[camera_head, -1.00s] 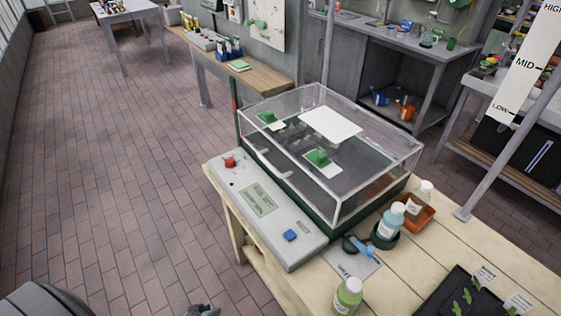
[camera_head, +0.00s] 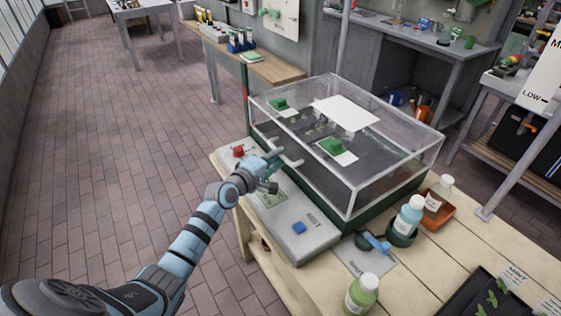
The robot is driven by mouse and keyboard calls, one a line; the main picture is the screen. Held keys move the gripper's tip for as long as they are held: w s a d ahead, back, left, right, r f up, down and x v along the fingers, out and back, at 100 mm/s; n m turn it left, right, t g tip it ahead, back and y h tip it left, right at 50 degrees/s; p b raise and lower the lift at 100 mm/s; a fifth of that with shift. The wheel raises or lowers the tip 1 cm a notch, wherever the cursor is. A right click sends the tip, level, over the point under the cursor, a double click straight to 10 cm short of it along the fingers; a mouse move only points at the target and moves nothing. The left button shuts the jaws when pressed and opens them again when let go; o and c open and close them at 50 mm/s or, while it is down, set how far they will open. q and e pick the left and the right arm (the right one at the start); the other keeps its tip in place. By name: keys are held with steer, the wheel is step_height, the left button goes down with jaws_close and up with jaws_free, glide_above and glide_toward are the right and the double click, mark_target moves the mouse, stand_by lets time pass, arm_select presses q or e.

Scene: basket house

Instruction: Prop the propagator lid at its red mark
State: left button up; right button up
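The propagator has a clear box lid (camera_head: 395,145) that sits down on its dark green base (camera_head: 378,200) on the wooden bench. A green upright post stands at the lid's back left corner, with a red mark (camera_head: 246,88) on it. A pale handle (camera_head: 288,154) is on the lid's left side. My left gripper (camera_head: 273,168) is at this handle, over the grey control panel. Its fingers are small and partly hidden, so I cannot tell whether they are open or touch the handle. My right gripper is out of view.
The grey panel (camera_head: 290,238) carries a red knob (camera_head: 238,151) and a blue button (camera_head: 299,228). Bottles (camera_head: 408,215), a blue-handled tool (camera_head: 376,243) and a seedling tray (camera_head: 470,300) stand at the right and front. The brick floor at left is clear.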

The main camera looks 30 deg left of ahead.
arm_select(q)
steer(key=shift+b+x, duration=0.4)
steer(key=shift+x, duration=0.8)
steer(key=shift+r, duration=0.1)
steer(key=shift+c, duration=0.2)
jaws_close()
